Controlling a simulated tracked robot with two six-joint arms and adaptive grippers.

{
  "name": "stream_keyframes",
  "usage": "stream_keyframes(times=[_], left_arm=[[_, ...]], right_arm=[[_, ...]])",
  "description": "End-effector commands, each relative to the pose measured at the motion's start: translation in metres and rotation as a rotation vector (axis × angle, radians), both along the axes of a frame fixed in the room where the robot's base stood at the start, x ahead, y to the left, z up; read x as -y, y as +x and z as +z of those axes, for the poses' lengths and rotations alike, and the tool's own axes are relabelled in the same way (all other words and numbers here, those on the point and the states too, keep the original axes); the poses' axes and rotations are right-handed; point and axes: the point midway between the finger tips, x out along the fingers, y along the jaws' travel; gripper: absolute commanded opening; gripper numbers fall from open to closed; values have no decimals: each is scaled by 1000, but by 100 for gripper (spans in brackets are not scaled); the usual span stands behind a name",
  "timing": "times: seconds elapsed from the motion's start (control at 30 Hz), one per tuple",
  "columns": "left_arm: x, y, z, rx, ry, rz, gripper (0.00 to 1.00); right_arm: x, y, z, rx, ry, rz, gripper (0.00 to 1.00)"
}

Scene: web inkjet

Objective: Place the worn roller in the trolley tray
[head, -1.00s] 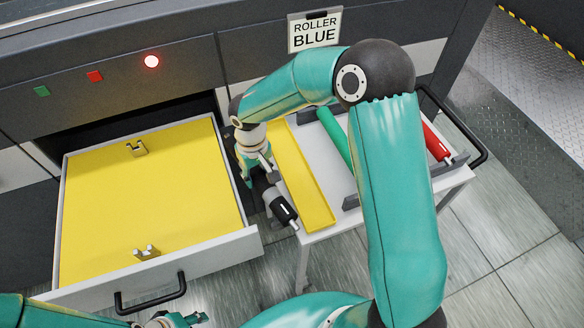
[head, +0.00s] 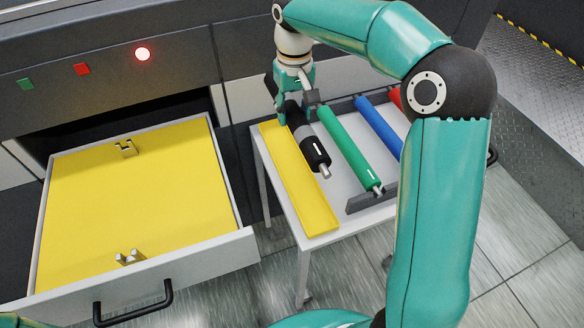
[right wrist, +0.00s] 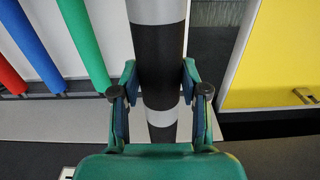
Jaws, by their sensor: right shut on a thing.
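The worn roller (head: 315,155), black with a grey band and a metal shaft end, is gripped by my right gripper (head: 296,108). In the head view it appears over the trolley top, just right of the yellow trolley tray (head: 317,215). The tray is long, shallow and looks empty. In the right wrist view the roller (right wrist: 160,50) runs between the two fingers (right wrist: 160,100), which close on it from both sides. Its height above the trolley is hard to tell. My left gripper is out of view.
A green roller (head: 348,148), a blue roller (head: 379,128) and a partly hidden red roller (head: 395,97) rest on grey racks right of the tray. An open yellow-floored drawer (head: 140,205) with two brackets stands to the left. The red lamp (head: 142,54) is lit.

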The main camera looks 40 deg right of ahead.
Motion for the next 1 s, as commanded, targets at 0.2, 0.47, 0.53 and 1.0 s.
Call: stream_keyframes(times=[0.2,0.47,0.53,1.0], left_arm=[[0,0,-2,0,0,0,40],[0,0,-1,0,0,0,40],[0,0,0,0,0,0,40],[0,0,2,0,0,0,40]], right_arm=[[0,-1,-56,-6,-1,-1,0],[0,-1,-115,-3,0,-1,0],[0,0,-124,-1,-1,0,0],[0,0,-172,-2,-1,0,0]])
